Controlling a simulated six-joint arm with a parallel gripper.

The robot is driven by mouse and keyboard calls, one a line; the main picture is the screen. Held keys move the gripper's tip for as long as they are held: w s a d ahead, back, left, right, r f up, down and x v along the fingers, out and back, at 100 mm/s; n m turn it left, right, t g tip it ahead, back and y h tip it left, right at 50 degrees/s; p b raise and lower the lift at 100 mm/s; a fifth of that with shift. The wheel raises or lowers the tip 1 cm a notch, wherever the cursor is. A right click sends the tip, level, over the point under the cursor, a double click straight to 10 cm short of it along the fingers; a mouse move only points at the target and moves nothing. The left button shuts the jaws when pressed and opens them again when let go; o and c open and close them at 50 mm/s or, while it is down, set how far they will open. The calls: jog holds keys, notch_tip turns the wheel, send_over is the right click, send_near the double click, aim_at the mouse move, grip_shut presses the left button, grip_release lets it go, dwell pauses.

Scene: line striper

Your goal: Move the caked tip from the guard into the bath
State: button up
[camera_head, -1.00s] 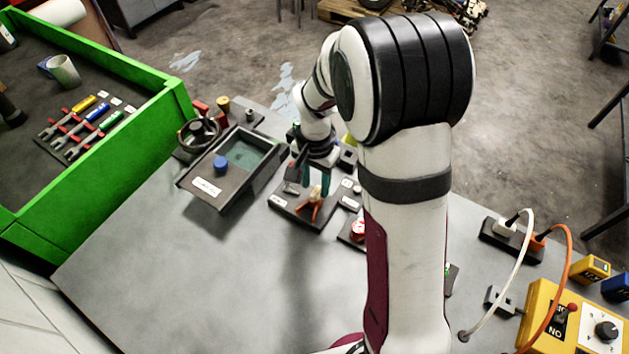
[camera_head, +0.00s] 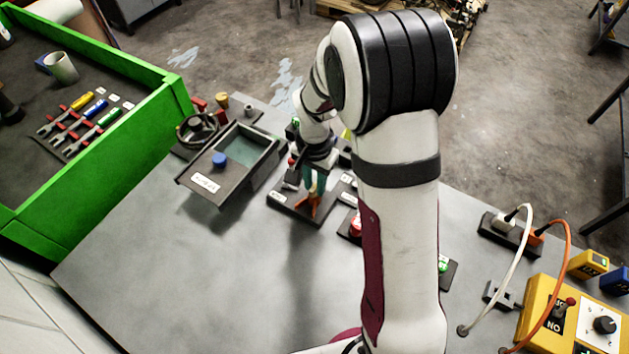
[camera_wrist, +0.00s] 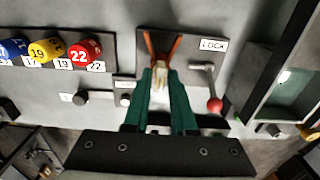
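The guard (camera_wrist: 146,42) is a dark plate with an orange V-shaped holder (camera_wrist: 161,45), which also shows in the head view (camera_head: 313,207). The caked tip (camera_wrist: 160,82) is a pale tan piece at the holder's near end, between my teal fingers. My gripper (camera_wrist: 160,75) has one finger on each side of it; I cannot tell whether they press on it. In the head view my gripper (camera_head: 315,186) is low over the guard. The bath (camera_head: 268,151), a dark open box with teal liquid and a blue knob, stands left of it; it shows at right in the wrist view (camera_wrist: 254,88).
A lever with a red ball (camera_wrist: 215,105) stands beside the LOCK label (camera_wrist: 213,45). Numbered blue, yellow and red knobs (camera_wrist: 84,50) lie left in the wrist view. A green-walled bench (camera_head: 110,140) is at left. The grey table's front left (camera_head: 190,270) is clear.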

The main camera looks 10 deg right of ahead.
grip_shut()
jog(key=shift+r, duration=0.65)
jog(key=shift+r, duration=2.35)
jog(key=shift+r, duration=0.15)
notch_tip(320, 180, up, 13)
jog(key=n, duration=0.7)
jog(key=w+a+f+m, duration=0.7)
jog(key=w+a+f, duration=0.5)
jog(key=w, duration=0.2)
jog(key=shift+f, duration=2.6)
